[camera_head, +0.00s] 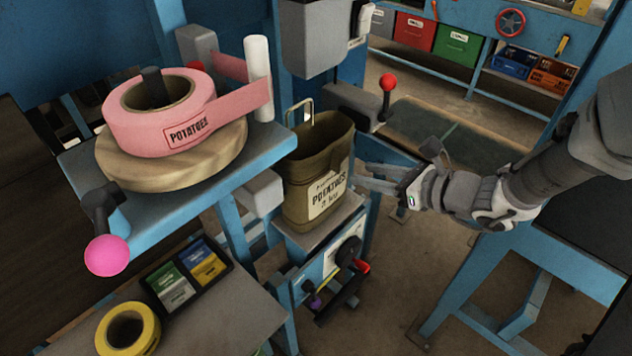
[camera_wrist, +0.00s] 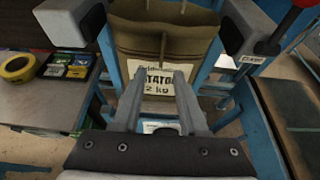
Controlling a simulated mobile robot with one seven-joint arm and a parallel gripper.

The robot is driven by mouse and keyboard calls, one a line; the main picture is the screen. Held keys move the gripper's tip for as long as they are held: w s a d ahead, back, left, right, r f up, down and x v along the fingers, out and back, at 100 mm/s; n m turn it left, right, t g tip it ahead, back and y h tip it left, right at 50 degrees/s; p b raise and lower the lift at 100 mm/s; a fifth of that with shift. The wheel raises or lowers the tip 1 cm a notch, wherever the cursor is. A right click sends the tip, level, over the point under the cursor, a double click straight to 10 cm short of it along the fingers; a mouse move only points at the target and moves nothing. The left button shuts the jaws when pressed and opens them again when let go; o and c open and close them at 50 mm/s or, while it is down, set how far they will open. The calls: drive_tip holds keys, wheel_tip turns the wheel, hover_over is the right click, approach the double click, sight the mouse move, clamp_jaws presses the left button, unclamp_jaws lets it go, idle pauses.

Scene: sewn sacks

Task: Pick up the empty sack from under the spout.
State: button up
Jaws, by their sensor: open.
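The sack (camera_head: 318,178) is olive-brown with an open, hollow-looking top and a white label reading "POTATOES 2 kg". It stands upright on a small platform (camera_head: 316,236) below the grey spout housing (camera_head: 318,40). In the wrist view the sack (camera_wrist: 165,40) is straight ahead, its label between and beyond the fingertips. My gripper (camera_head: 365,180) comes from the right, with its fingers beside the sack's right side. In the wrist view my gripper (camera_wrist: 160,75) is open with nothing between the fingers. Whether the fingertips touch the sack cannot be told.
A pink label roll (camera_head: 158,112) sits on a blue stand to the left. A lever with a red knob (camera_head: 388,82) stands just right of the spout. Grey blocks flank the sack in the wrist view (camera_wrist: 70,22). A yellow tape roll (camera_head: 128,328) lies on the front-left table.

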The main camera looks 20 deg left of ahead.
sight(345, 168)
drive_tip(key=shift+x, duration=3.4)
drive_tip(key=shift+d, duration=0.1)
clamp_jaws()
